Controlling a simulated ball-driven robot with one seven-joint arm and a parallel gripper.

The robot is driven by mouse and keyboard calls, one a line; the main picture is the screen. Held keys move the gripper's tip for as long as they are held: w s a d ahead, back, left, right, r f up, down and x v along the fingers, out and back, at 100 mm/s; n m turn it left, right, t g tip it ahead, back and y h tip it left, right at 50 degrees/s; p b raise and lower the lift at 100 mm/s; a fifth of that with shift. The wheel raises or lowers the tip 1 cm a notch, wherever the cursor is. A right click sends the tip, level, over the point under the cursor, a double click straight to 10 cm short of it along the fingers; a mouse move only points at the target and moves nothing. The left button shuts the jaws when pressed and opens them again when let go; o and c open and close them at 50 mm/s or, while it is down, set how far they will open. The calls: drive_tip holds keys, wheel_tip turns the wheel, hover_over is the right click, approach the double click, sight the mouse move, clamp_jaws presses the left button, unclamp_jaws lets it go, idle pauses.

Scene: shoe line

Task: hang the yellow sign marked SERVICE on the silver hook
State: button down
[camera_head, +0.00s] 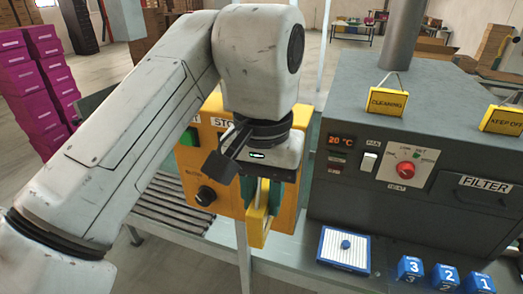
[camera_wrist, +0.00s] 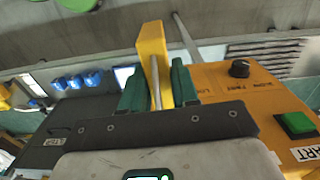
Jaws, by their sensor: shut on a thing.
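My gripper (camera_head: 262,190) is shut on a yellow sign (camera_head: 258,224), which hangs below the fingers in front of the yellow control box. The sign is seen nearly edge-on, so its lettering cannot be read. In the wrist view the sign (camera_wrist: 152,52) stands out between my two green fingers (camera_wrist: 158,85), with a pale cord or strip at its base. I cannot make out the silver hook in either view; my arm and gripper cover part of the control box.
The yellow control box (camera_head: 190,163) is close behind my gripper. On the right, a dark machine (camera_head: 340,200) carries CLEANING (camera_head: 387,101) and KEEP OFF (camera_head: 502,120) signs. A white-and-blue tray (camera_head: 330,250) and numbered blue blocks (camera_head: 411,268) lie before it. Rollers (camera_head: 165,210) run at left.

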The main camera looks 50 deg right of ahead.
drive_tip(key=w+a+f+n, duration=0.2)
drive_tip(key=w+f+n, duration=0.4)
drive_tip(key=w+f, duration=0.5)
drive_tip(key=w+a+f+n, duration=0.3)
drive_tip(key=w+f+n, duration=0.4)
drive_tip(key=w+f, duration=0.5)
drive_tip(key=shift+w+a+f, duration=0.25)
drive_tip(key=shift+f, duration=0.15)
drive_tip(key=shift+s+a+f, duration=0.1)
drive_tip(key=shift+a, duration=0.05)
